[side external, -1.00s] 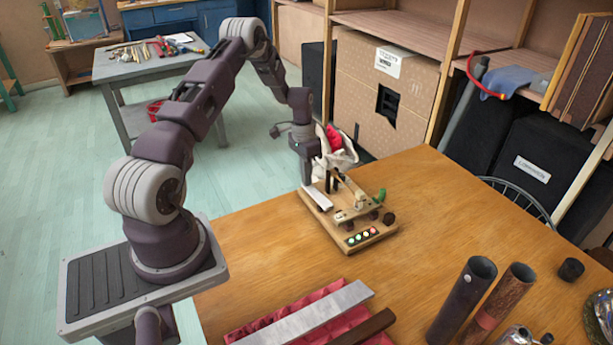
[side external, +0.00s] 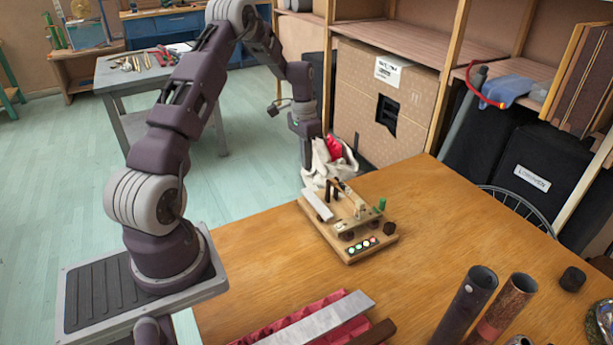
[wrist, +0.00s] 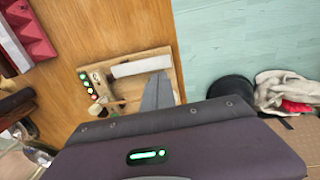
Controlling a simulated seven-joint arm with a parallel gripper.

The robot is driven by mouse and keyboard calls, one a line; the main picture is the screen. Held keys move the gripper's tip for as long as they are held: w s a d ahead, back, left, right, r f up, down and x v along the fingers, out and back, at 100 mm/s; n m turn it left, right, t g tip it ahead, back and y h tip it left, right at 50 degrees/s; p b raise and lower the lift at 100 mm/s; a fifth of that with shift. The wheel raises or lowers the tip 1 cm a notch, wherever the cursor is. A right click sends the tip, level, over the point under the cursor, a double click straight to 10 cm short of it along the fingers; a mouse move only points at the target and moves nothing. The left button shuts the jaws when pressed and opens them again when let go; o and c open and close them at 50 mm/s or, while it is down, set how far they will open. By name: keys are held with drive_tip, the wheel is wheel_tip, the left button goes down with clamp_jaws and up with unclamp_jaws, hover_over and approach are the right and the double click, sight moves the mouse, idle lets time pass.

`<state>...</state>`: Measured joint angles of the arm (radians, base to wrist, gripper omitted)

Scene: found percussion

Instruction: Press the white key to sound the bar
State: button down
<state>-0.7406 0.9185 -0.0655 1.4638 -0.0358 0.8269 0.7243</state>
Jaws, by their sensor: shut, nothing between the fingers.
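A wooden board (side external: 350,252) with a small mechanism stands near the table's far left edge. A flat white key (side external: 317,204) lies along its left side; it also shows in the wrist view (wrist: 140,67). A row of small coloured lights (side external: 363,244) sits at the board's near edge. My gripper (side external: 306,165) is shut and empty, pointing down above the board's far left side. In the wrist view my gripper (wrist: 161,76) overlaps the key's right end. I see no clear contact; the exact height gap is hard to tell.
A small upright green piece (side external: 381,204) and a dark knob (side external: 388,228) are at the board's right. A white and red cloth (side external: 328,160) is behind the board. The table's middle is clear.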

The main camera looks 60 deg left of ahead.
wheel_tip(320, 180, up, 6)
drive_tip(key=shift+r, duration=0.15)
idle(0.6)
drive_tip(key=s+d+r+t+y, duration=0.1)
drive_tip(key=s+d+r, duration=0.3)
drive_tip(key=d+r, duration=0.55)
drive_tip(key=s+d+r+t+y, duration=0.15)
drive_tip(key=s+d+r, duration=0.25)
drive_tip(key=d+r, duration=0.55)
drive_tip(key=s+d+t, duration=0.1)
drive_tip(key=s+d, duration=0.4)
drive_tip(key=s, duration=0.3)
drive_tip(key=s+d+t+h, duration=0.1)
drive_tip(key=s+d+t, duration=0.1)
drive_tip(key=s+d, duration=0.3)
drive_tip(key=s, duration=0.3)
drive_tip(key=shift+s+d+f, duration=0.15)
drive_tip(key=shift+s+f, duration=0.05)
drive_tip(key=shift+f, duration=0.2)
